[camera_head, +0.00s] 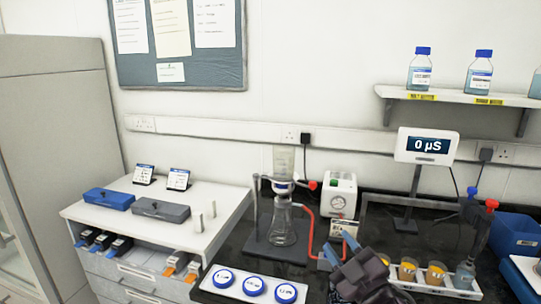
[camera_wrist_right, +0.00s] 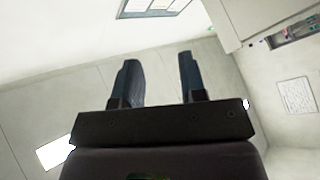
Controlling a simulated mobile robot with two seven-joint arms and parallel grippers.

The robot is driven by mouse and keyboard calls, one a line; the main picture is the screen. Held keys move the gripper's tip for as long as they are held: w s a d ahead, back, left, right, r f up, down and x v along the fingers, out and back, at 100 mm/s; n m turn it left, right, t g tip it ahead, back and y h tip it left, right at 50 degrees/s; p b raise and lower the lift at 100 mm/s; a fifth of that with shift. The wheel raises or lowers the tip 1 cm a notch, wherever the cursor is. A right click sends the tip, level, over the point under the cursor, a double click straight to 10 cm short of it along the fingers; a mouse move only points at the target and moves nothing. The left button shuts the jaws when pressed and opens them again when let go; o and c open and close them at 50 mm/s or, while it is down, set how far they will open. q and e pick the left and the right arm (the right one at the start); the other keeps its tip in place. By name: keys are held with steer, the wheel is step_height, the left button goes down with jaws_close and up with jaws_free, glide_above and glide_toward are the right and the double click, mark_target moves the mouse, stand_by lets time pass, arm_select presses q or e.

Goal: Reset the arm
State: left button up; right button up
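My right gripper (camera_head: 341,247) is at the lower middle right of the head view, above the front of the dark bench. In the right wrist view the gripper (camera_wrist_right: 158,80) has its two blue-grey fingers apart with nothing between them, and only walls and distant fittings show beyond. My left gripper and arm do not show in the head view. A glass flask (camera_head: 283,228) on a stand with red tubing is to the left of my right gripper. A tray of several amber-filled cups (camera_head: 436,272) is just to its right.
A white pump box (camera_head: 338,195) stands behind my gripper. A display reading 0 µS (camera_head: 427,146) is on a stand behind right. A white tray with blue lids (camera_head: 254,286) is front left. A blue bin (camera_head: 516,234) is at right. A shelf (camera_head: 455,96) holds bottles.

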steer(key=s+d+f+m+g+h, duration=0.25)
steer(key=s+d+f+m, duration=0.2)
steer(key=f, duration=0.45)
steer(key=s+d+f+m+g+h, duration=0.25)
steer(key=d+f+m+h, duration=0.2)
steer(key=f, duration=0.45)
steer(key=s+d+f+m+g+h, duration=0.2)
steer(key=s+d+f+m+g, duration=0.1)
steer(key=s+f, duration=1)
steer(key=s+d+m, duration=0.1)
steer(key=s, duration=0.3)
steer(key=shift+d, duration=0.15)
